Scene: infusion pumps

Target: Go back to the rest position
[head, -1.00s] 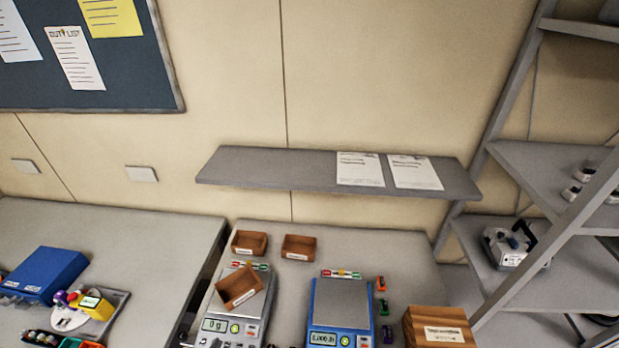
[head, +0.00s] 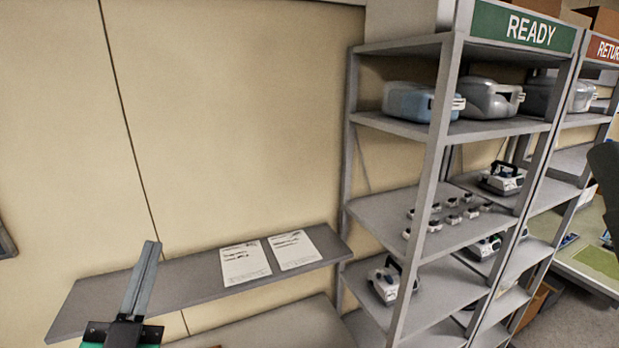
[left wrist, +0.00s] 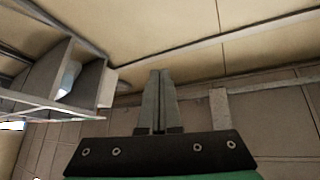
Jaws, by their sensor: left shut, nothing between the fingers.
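My left gripper (head: 146,280) rises from the bottom left of the head view, in front of the grey wall shelf. Its fingers are together with nothing between them. The left wrist view shows the same shut fingers (left wrist: 158,100) pointing up, with the wall and a tiled surface behind them. My right gripper is not in view.
A grey wall shelf (head: 190,293) holds two paper sheets (head: 246,263). To the right stands a metal rack (head: 437,150) with a green READY sign (head: 514,29), carrying pumps (head: 407,102) and small devices. A RETURN rack stands beyond it.

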